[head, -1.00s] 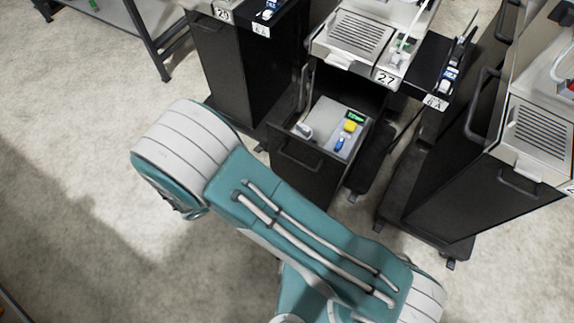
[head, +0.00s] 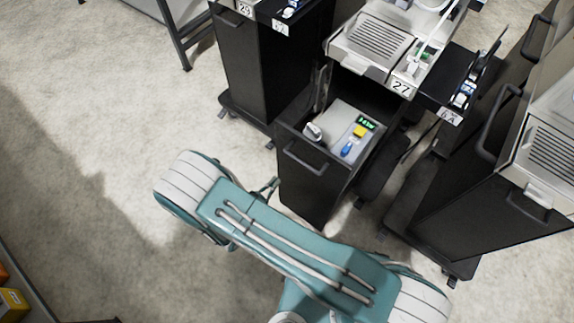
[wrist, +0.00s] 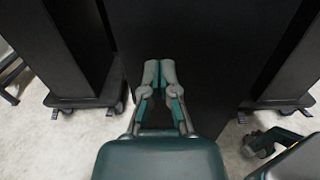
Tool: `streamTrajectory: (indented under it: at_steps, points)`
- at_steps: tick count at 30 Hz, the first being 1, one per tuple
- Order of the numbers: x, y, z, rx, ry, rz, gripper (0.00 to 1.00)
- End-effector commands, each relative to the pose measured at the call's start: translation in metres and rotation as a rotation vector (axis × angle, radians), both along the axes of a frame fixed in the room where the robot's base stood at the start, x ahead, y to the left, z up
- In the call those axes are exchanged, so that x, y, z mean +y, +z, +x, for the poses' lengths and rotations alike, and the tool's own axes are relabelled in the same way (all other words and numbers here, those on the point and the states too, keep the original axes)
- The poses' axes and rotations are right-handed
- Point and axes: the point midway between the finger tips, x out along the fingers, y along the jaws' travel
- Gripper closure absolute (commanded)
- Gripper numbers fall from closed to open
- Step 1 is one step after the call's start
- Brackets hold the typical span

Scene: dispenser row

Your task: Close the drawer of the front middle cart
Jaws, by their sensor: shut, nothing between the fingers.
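The front middle cart (head: 368,42), labelled 27, stands upper right of centre in the head view. Its drawer (head: 311,172) is pulled out toward me, with a black front and a handle. A grey panel inside the drawer holds a yellow item (head: 360,131), a blue item (head: 347,150) and a small green-lit display (head: 367,123). My gripper (head: 272,186) is partly hidden behind my arm, low beside the drawer front. In the wrist view my gripper (wrist: 160,68) is shut and empty, its fingertips before the black drawer front (wrist: 200,55). I cannot tell whether they touch it.
A cart labelled 29 (head: 262,75) stands to the left and another cart (head: 470,195) to the right, both close to the drawer. A grey shelf (head: 183,30) is at the upper left. The floor (head: 90,130) on the left is clear.

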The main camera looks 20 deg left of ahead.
Motion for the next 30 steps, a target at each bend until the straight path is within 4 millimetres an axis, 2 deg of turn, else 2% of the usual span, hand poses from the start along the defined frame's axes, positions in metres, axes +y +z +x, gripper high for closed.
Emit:
streamTrajectory:
  at_steps: [6, 12, 30]
  points:
    - [-0.015, 0.0, 0.038, 0.0, -0.005, -0.001, 1.0]
    - [-0.023, -0.001, 0.058, 0.0, -0.002, -0.002, 1.0]
    - [-0.025, 0.0, 0.064, -0.001, -0.001, -0.001, 1.0]
